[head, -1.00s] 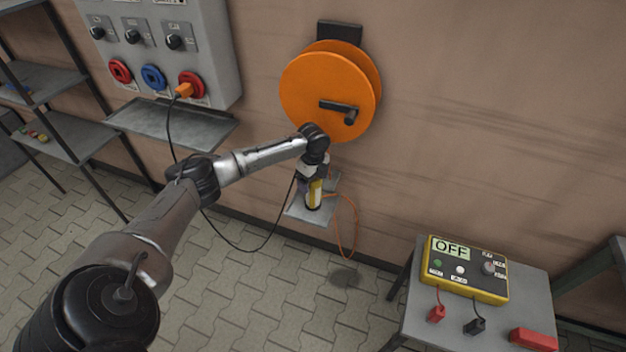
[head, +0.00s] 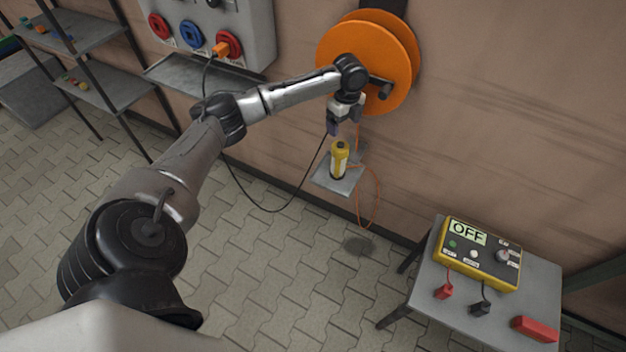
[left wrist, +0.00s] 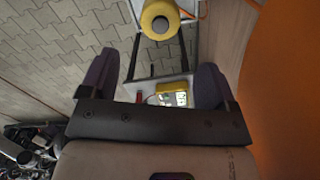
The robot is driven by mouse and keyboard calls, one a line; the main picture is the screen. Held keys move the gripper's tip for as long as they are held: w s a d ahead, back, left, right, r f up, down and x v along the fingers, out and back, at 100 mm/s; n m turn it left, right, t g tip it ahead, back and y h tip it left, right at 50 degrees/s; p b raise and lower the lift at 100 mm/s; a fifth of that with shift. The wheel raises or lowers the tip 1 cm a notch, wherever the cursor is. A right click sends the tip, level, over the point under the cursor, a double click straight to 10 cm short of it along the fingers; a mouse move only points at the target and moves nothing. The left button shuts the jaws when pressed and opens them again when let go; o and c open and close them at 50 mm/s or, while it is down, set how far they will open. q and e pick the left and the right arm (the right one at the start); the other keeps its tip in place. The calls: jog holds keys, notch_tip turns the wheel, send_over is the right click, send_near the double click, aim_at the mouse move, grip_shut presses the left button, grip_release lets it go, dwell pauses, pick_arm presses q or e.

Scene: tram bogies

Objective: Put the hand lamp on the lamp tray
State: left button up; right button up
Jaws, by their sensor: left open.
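The hand lamp (head: 339,160), yellow with a pale middle band, stands upright on the small grey lamp tray (head: 347,186) against the wall. An orange cable hangs beside the tray. My left gripper (head: 335,127) is open and empty just above the lamp, apart from it. In the left wrist view the lamp's round yellow top (left wrist: 160,18) shows beyond the two spread fingers (left wrist: 152,82), with nothing between them. My right gripper is in neither view.
An orange cable reel (head: 365,55) is on the wall, close behind my left wrist. A socket panel (head: 245,25) with a plugged black cable is left of it. A table (head: 415,300) with a yellow "OFF" tester (head: 480,255) stands at right.

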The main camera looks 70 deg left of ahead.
pick_arm(q)
jog(key=s+d+f+n, duration=0.1)
jog(key=s+d+f, duration=0.4)
jog(key=d, duration=0.4)
jog(key=s+d+f+n+t, duration=0.1)
jog(key=s+d+f, duration=0.1)
jog(key=d+f, duration=0.65)
jog(key=s+d+f, duration=0.4)
jog(key=d+f, duration=0.1)
jog(key=d, duration=0.5)
jog(key=s+d+r+n+t, duration=0.1)
jog(key=s+d+n, duration=0.3)
jog(key=s, duration=0.4)
jog(key=s+d+r+n+t, duration=0.1)
jog(key=s+d+r+n, duration=0.2)
jog(key=s+n, duration=0.4)
jog(key=shift+s+d+t, duration=0.3)
jog(key=shift+s+d, duration=0.15)
jog(key=shift+s, duration=0.5)
